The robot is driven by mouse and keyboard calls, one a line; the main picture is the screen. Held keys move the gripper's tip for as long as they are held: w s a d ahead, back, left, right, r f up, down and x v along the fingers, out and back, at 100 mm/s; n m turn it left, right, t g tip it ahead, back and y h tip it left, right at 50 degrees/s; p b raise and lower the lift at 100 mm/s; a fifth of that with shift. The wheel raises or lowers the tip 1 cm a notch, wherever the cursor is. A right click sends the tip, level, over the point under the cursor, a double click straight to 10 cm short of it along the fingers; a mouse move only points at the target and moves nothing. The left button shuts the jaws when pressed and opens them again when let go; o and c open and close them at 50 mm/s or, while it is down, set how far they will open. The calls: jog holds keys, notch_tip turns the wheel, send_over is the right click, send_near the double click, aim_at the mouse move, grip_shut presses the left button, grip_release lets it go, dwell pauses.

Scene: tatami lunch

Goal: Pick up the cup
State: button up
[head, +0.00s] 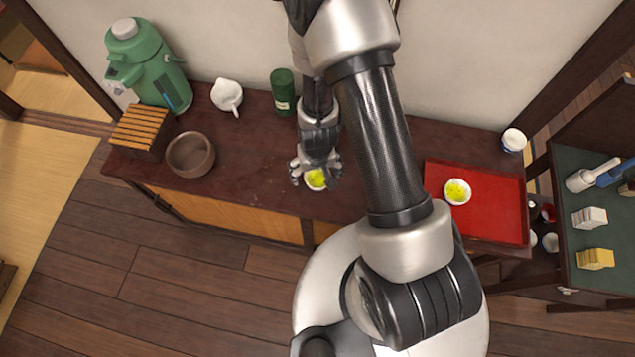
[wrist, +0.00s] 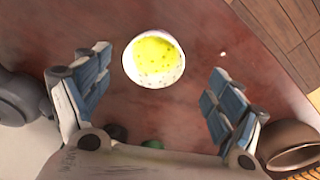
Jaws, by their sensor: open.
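A small white cup (head: 316,180) with yellow-green contents stands on the dark wooden counter, partly hidden by my gripper in the head view. The same cup (wrist: 154,60) shows whole from above in the wrist view. My gripper (head: 315,172) is open over the cup. In the wrist view its two fingers (wrist: 152,92) are spread wide, with the cup beyond and between them, not touched. A second white cup (head: 457,191) with the same yellow-green contents stands on the red tray (head: 490,223) to the right.
A green airpot (head: 146,65), slatted wooden box (head: 143,131), brown bowl (head: 190,154) and white spouted pot (head: 227,95) stand on the left. A green canister (head: 283,92) is behind my gripper. Bare counter (head: 250,165) lies left of the cup. A shelf with items (head: 590,217) is at right.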

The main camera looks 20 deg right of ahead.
aim_at(317, 180)
jog(key=f, duration=0.2)
jog(key=f+b, duration=0.1)
jog(key=f, duration=0.1)
jog(key=w+f+b, duration=0.1)
jog(key=shift+w+d+f, duration=0.1)
jog(key=shift+d+f, duration=0.3)
jog(key=shift+r, duration=0.1)
jog(key=shift+c, duration=0.5)
jog(key=c, duration=1.1)
jog(key=shift+r, duration=0.15)
